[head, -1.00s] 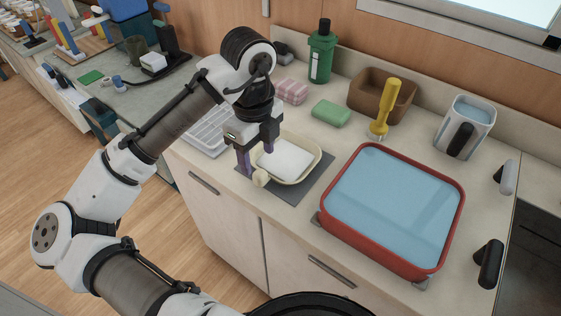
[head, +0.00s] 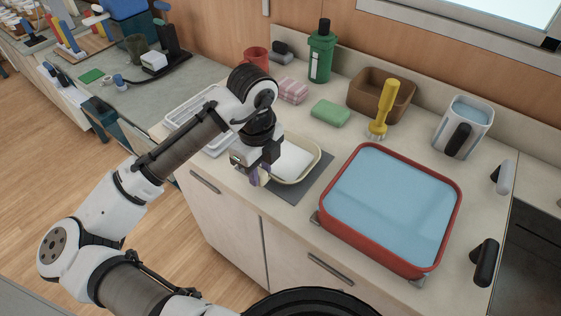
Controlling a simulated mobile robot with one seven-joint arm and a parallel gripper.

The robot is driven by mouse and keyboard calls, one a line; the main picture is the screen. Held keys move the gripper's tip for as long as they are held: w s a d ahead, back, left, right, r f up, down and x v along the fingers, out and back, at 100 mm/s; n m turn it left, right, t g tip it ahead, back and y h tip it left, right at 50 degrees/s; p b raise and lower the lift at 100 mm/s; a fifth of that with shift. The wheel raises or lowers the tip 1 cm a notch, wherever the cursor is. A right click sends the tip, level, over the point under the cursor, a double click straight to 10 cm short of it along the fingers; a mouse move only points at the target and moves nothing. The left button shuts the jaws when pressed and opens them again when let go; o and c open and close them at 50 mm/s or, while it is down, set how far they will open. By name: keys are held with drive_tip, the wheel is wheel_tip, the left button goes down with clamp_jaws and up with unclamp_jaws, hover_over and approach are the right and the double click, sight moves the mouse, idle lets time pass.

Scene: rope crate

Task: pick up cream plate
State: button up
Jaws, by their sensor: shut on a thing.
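The cream plate (head: 318,164) is a shallow, rounded dish on a dark grey mat (head: 318,184) on the counter. A white block-like item (head: 292,160) lies in it. My gripper (head: 258,175) is at the plate's near left end, with its purple fingertips shut on the plate there. The gripper and wrist hide that end and much of the left rim. The plate appears to rest on the mat, though its underside is hidden.
A red tub of water (head: 327,208) stands close on the right. Behind are a green sponge (head: 330,113), a yellow-handled brush (head: 385,108), a brown bin (head: 366,97) and a green bottle (head: 320,55). A white rack (head: 178,121) lies left, partly behind my arm.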

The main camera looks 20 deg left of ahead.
clamp_jaws()
drive_tip(key=shift+r, duration=0.1)
wheel_tip(320, 180, up, 20)
drive_tip(key=shift+b, duration=0.45)
idle(0.7)
